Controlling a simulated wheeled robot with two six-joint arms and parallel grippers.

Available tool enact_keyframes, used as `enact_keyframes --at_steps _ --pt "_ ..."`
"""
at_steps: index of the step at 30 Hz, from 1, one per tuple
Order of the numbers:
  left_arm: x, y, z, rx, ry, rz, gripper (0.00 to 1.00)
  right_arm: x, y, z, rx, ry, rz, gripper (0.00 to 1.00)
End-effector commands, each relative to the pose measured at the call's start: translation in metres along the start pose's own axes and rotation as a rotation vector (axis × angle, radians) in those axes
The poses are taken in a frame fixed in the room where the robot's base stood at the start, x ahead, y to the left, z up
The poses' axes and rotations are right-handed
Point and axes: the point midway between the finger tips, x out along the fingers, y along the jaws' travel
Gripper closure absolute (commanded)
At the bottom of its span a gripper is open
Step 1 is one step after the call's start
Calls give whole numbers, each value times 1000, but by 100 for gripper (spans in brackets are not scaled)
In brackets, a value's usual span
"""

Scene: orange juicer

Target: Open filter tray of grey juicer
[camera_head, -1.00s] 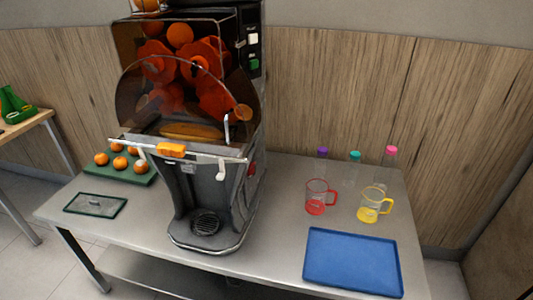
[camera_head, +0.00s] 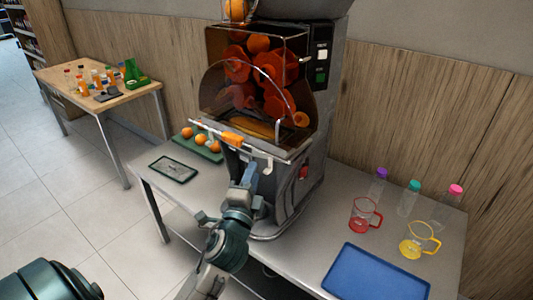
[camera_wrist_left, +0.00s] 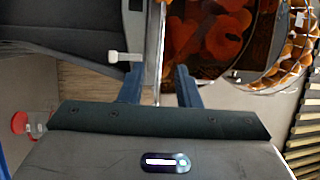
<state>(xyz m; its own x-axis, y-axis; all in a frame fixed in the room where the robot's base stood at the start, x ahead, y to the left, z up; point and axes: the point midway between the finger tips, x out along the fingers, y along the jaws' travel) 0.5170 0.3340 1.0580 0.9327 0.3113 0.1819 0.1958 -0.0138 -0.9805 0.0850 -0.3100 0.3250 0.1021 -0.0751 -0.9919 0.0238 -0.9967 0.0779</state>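The grey juicer (camera_head: 312,160) stands on the metal table, oranges and red rollers behind its clear cover. I cannot tell whether the tray sits fully in. My left gripper (camera_head: 246,176) is just below this bar, in front of the juicer's lower body. In the left wrist view, its two blue fingers (camera_wrist_left: 158,85) are apart, and a silver bar (camera_wrist_left: 154,50) shows between them without visible contact. My right gripper is not in view.
A red mug (camera_head: 361,216), a yellow mug (camera_head: 413,246), several capped bottles and a blue tray (camera_head: 375,277) are to the right. A dark tray (camera_head: 173,169) and a green board with oranges (camera_head: 190,147) are left. A wooden side table (camera_head: 95,85) stands further left.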

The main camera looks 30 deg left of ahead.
Motion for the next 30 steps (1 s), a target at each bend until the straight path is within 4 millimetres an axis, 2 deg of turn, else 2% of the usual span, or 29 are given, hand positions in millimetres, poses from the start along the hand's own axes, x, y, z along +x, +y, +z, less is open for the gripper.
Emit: enact_keyframes --at_steps 1,6,12,24,28,29,30 --pt "12 -4 0 2 0 -2 70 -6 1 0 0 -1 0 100" --pt "44 -3 0 0 0 -1 70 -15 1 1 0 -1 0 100" --pt "69 -1 0 -2 0 1 70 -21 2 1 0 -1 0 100" --pt "76 1 0 -3 1 2 70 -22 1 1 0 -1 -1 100" --pt "76 1 0 -3 1 2 95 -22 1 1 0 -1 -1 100" --pt "76 1 0 -3 1 2 100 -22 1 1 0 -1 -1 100" --pt "76 1 0 -3 1 2 100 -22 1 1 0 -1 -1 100"
